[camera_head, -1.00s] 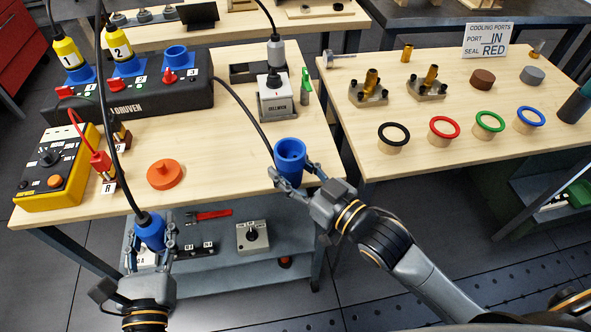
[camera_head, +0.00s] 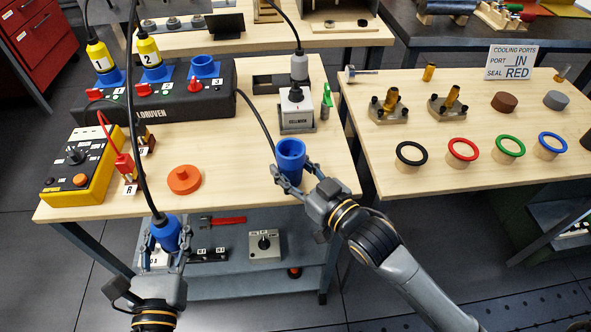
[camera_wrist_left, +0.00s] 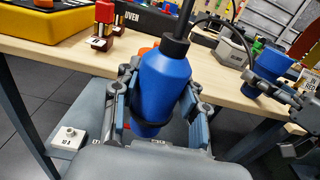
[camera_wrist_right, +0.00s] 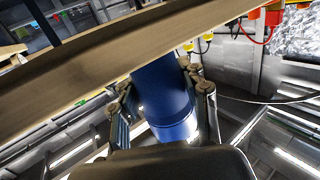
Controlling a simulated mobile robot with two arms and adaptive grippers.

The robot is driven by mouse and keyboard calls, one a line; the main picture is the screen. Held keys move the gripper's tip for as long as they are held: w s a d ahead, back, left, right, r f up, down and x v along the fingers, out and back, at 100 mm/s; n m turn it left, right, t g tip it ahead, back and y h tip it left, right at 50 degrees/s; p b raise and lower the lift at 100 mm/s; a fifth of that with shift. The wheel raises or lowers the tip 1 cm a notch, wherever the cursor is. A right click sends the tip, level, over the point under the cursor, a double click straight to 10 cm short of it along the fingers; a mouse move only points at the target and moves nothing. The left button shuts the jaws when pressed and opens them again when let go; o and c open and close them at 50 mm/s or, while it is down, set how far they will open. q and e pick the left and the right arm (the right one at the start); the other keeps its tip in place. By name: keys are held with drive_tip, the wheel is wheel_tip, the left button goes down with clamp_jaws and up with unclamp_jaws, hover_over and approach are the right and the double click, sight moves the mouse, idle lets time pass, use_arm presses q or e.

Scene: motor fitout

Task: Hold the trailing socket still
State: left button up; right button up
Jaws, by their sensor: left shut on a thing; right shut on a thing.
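The blue trailing socket (camera_head: 291,153) is upright with its open mouth facing up, at the front edge of the left table. A black cable runs from it back to the black box. My right gripper (camera_head: 293,181) is shut around its body, which also fills the right wrist view (camera_wrist_right: 163,95). My left gripper (camera_head: 168,246) is shut on a blue plug (camera_head: 167,232) with a black cable rising from its top. The plug hangs in front of the table's edge and shows between the fingers in the left wrist view (camera_wrist_left: 163,85).
The black box (camera_head: 190,103) holds two yellow plugs and an empty blue socket (camera_head: 205,66). A yellow meter (camera_head: 80,168), an orange disc (camera_head: 184,180) and a grey unit (camera_head: 296,108) stand on the table. The right table carries coloured rings and brass fittings.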

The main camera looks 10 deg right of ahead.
use_arm(q)
drive_tip(key=shift+r, duration=0.2)
use_arm(e)
drive_tip(key=shift+x, duration=3.55)
drive_tip(key=shift+r, duration=0.25)
drive_tip(key=shift+f, duration=0.1)
drive_tip(key=o, duration=1.3)
drive_tip(key=shift+c, duration=0.4)
drive_tip(key=c, duration=1.2)
